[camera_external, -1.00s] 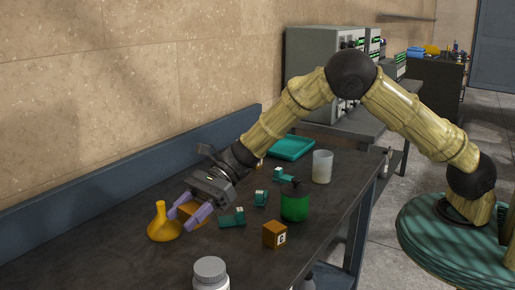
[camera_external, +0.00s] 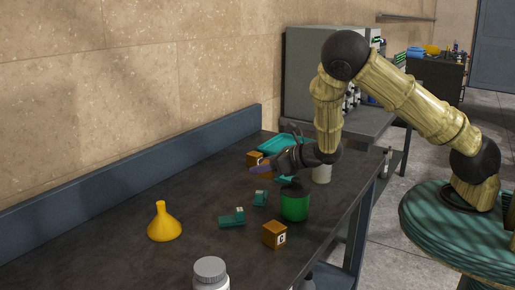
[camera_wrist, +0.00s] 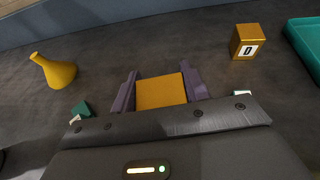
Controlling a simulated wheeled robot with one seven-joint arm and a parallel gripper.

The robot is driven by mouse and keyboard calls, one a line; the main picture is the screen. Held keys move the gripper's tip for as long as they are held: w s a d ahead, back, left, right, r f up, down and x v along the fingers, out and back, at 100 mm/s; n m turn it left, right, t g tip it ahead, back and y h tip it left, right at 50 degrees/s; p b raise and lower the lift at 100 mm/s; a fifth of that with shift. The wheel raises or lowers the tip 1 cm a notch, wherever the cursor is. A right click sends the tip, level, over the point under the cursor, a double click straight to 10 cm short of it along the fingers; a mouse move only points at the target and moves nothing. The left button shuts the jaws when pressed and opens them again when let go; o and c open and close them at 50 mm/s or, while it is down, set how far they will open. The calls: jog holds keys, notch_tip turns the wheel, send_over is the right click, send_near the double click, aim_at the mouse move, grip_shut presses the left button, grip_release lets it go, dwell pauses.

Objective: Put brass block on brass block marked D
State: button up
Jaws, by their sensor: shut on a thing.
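My gripper (camera_external: 262,168) is shut on a plain brass block, with its purple fingers on both sides of the block. The held brass block (camera_wrist: 162,92) fills the space between the fingertips in the wrist view. The brass block marked D (camera_wrist: 248,42) stands apart from it, up and to the right in the wrist view, with its lettered face showing. In the external view the block marked D (camera_external: 253,158) is just behind my gripper. The held block is mostly hidden there by my fingers.
A yellow flask-shaped funnel (camera_external: 164,224) stands at the left. Teal pieces (camera_external: 232,218), a green container (camera_external: 295,204) and another lettered brass block (camera_external: 274,235) stand nearer. A teal tray (camera_wrist: 307,40) is right of block D. A white jar (camera_external: 210,273) is at the front.

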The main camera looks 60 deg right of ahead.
jog(key=shift+m+h, duration=0.8)
jog(key=shift+h, duration=0.1)
jog(key=d, duration=0.1)
jog(key=s+d, duration=0.1)
jog(key=d, duration=0.2)
jog(key=shift+s+d+r, duration=0.25)
jog(key=shift+s+r, duration=0.05)
jog(key=shift+s, duration=0.1)
jog(key=shift+a, duration=0.1)
notch_tip(320, 180, up, 3)
jog(key=n+y+b, duration=0.4)
jog(key=y, duration=0.1)
send_over(203, 239)
jog(key=shift+w+r+g, duration=0.1)
jog(key=shift+r+g, duration=0.1)
jog(key=shift+g, duration=0.1)
jog(key=shift+f, duration=3.15)
